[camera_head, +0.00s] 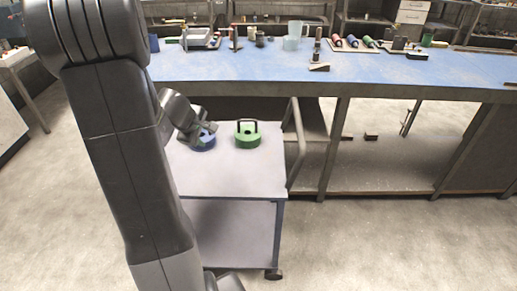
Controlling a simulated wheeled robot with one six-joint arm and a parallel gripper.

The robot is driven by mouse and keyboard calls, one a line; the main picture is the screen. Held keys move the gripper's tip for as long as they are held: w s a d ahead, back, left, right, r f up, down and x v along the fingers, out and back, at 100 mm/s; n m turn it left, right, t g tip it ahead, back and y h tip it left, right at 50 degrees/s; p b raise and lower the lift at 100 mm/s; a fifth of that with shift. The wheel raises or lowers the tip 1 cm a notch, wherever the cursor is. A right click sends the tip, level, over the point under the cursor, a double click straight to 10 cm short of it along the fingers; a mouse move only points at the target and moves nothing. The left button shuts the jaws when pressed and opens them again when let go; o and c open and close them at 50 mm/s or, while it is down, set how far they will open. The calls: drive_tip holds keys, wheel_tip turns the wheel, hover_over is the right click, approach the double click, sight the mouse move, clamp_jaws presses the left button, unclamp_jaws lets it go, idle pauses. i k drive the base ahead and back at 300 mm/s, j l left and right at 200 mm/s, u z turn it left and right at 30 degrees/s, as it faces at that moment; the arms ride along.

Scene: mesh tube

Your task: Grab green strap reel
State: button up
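The green strap reel (247,139) lies on the top of a small grey cart, with a dark upright handle on it. A blue reel (206,146) lies to its left on the same cart. My gripper (200,138) is at the blue reel, to the left of the green one, and covers part of the blue reel. It is apart from the green reel. The gripper is small and dark here, so I cannot tell whether its fingers are open or shut, or whether they touch the blue reel.
The grey cart (230,178) has a bare front top and a raised handle bar (297,140) at its right. Behind it stands a long blue-topped workbench (400,68) with tools, small parts and a clear jug (293,38). Open floor (390,245) lies at the right front.

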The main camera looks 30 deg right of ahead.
sight(247, 137)
drive_tip(key=k+l+u, duration=0.15)
drive_tip(key=l, duration=0.2)
drive_tip(key=k+l+u, duration=0.1)
drive_tip(key=l, duration=0.2)
drive_tip(key=k+l+u, duration=0.15)
drive_tip(key=l, duration=0.15)
drive_tip(key=i+l, duration=0.15)
drive_tip(key=l, duration=0.25)
drive_tip(key=i+l+u, duration=0.15)
drive_tip(key=l, duration=0.2)
